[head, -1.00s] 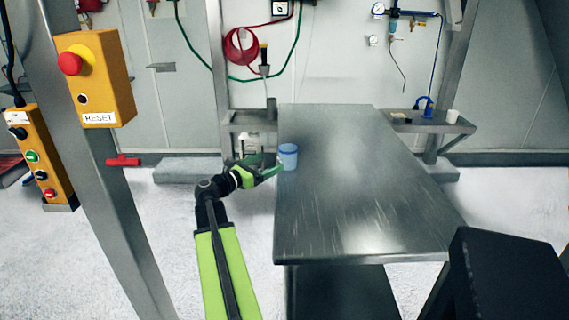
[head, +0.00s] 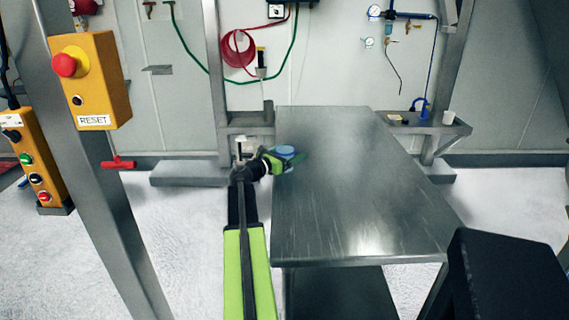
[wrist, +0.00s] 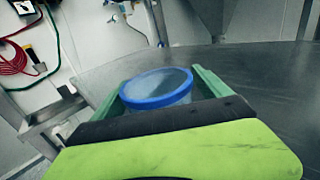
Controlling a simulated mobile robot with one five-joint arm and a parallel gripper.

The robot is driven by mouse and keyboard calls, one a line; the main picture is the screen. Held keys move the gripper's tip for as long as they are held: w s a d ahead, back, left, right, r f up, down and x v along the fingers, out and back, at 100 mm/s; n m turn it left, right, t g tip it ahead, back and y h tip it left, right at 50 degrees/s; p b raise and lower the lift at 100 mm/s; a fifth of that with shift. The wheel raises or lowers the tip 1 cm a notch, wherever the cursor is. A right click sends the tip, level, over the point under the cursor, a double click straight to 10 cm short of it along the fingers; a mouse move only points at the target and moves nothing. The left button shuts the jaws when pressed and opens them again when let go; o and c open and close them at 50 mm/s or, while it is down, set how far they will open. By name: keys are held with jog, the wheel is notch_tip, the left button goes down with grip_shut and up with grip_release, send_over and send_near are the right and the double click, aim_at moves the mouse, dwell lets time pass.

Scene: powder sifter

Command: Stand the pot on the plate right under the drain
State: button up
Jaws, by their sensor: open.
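The pot is a small translucent cup with a blue rim (head: 284,151), upright near the left edge of the metal table (head: 350,200). It also shows in the wrist view (wrist: 155,103), where I see into its open top. My gripper (head: 287,158) is open, with its green fingers on either side of the pot. In the wrist view (wrist: 156,92) one finger is left of the pot and one right, and the palm hides its lower front. I cannot tell whether the fingers touch it. I cannot make out the plate or the drain with certainty.
A grey steel post with a low ledge (head: 248,130) stands behind the table's far left corner. A right-hand shelf (head: 432,126) holds a white cup (head: 448,117) and a blue fitting. An orange reset box (head: 92,82) hangs at left. Most of the tabletop is clear.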

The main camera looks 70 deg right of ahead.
jog(key=c, duration=1.6)
jog(key=shift+r+p, duration=0.55)
notch_tip(320, 180, up, 4)
jog(key=p, duration=0.4)
jog(key=shift+s+a+r+p, duration=0.35)
jog(key=shift+s+r+p, duration=1.45)
jog(key=shift+s, duration=0.1)
jog(key=shift+s+a+r+p, duration=0.3)
jog(key=shift+s+r+p, duration=1.5)
jog(key=shift+s, duration=0.15)
jog(key=shift+s+a+r+p, duration=0.35)
jog(key=shift+s+r+p, duration=1.45)
jog(key=shift+s, duration=0.1)
